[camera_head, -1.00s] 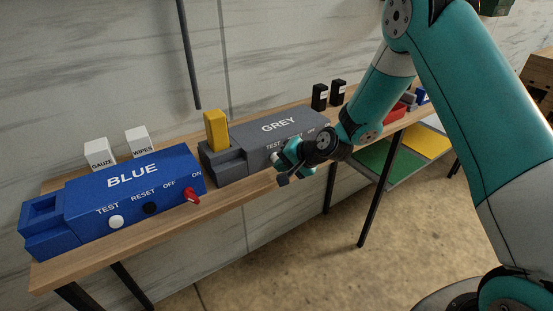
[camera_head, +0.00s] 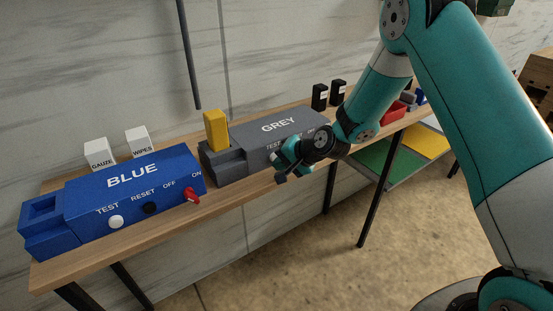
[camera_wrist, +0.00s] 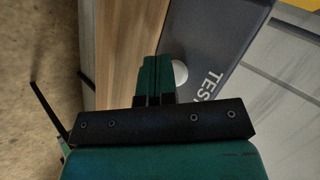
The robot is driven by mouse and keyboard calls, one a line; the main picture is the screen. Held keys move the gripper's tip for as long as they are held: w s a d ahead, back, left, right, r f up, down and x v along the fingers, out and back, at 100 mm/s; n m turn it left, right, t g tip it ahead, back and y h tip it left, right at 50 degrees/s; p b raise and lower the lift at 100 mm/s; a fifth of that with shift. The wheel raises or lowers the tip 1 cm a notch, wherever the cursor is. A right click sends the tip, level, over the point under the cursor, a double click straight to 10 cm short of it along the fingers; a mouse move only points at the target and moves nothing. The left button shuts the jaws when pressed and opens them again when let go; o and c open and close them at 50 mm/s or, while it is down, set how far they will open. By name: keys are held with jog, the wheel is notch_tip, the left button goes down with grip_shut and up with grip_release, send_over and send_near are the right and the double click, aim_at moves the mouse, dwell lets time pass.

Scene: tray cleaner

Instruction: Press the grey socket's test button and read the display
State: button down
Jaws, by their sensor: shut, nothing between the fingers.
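The grey socket unit (camera_head: 250,133), labelled GREY, stands on the wooden bench. A yellow block (camera_head: 216,130) stands upright in its left end. My gripper (camera_head: 279,172) is shut and empty at the unit's front, below the TEST label, and hides part of that front. In the wrist view the shut green fingers (camera_wrist: 153,62) lie right beside the white test button (camera_wrist: 180,72) on the grey unit (camera_wrist: 207,40), by the TEST lettering. I cannot tell whether they touch it. No lit display or reading can be made out.
A blue unit (camera_head: 130,193) with white and black buttons and a red switch stands left on the bench (camera_head: 150,235). White GAUZE (camera_head: 99,153) and WIPES (camera_head: 140,141) boxes stand behind it. Green (camera_head: 385,165) and yellow (camera_head: 425,140) panels lie lower right.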

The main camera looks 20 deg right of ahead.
jog(key=shift+s, duration=0.1)
jog(key=shift+s+d, duration=0.3)
jog(key=shift+s, duration=0.45)
jog(key=shift+s, duration=0.1)
jog(key=shift+s+d+b, duration=0.15)
jog(key=shift+s+d, duration=0.1)
jog(key=shift+s, duration=0.5)
jog(key=shift+s+d+b, duration=0.2)
jog(key=shift+s+d, duration=0.05)
jog(key=shift+s, duration=0.5)
jog(key=shift+s+d+b, duration=0.15)
jog(key=shift+s+d, duration=0.1)
jog(key=shift+s, duration=0.5)
